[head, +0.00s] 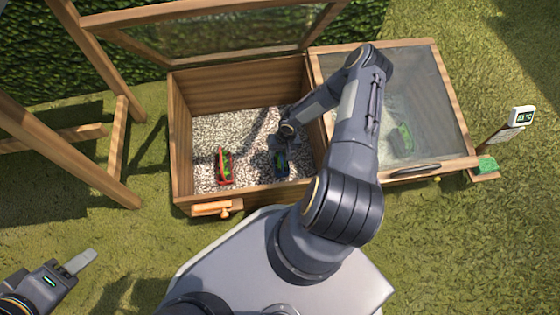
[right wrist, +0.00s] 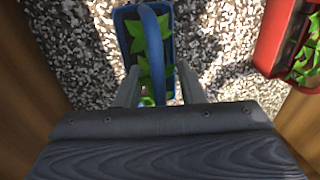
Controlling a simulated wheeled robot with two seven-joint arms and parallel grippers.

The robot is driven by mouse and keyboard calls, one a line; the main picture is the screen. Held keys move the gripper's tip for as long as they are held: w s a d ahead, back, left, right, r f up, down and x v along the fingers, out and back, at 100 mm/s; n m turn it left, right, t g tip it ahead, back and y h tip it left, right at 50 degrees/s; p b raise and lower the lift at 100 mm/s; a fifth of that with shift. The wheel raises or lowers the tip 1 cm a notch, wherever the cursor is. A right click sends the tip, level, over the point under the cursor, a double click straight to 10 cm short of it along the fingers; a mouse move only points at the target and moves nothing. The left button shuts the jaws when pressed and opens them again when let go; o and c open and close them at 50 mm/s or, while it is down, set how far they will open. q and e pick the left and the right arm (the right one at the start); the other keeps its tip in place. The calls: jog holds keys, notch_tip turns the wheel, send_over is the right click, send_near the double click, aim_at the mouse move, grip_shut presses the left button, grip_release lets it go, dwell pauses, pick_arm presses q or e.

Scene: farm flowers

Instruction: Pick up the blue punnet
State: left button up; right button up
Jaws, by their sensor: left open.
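The blue punnet (head: 281,170) stands on the gravel in the open left bay of the wooden cold frame, with green seedlings in it. In the right wrist view the blue punnet (right wrist: 125,42) shows its arched blue handle and leaves. My right gripper (right wrist: 159,88) reaches down into the bay. Its two fingers are apart, one on each side of the handle, and contact with it is not visible. In the head view the right fingertips are hidden behind the wrist. My left gripper (head: 82,262) is open and empty over the grass at the lower left.
A red punnet (head: 225,168) with seedlings stands left of the blue one. Wooden walls (head: 181,150) enclose the bay, and its lid (head: 210,35) is raised. A closed glass lid (head: 390,100) covers the right bay with a green punnet (head: 402,138). A thermometer display (head: 522,116) stands at right.

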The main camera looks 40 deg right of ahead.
grip_shut()
jog(key=shift+r, duration=0.1)
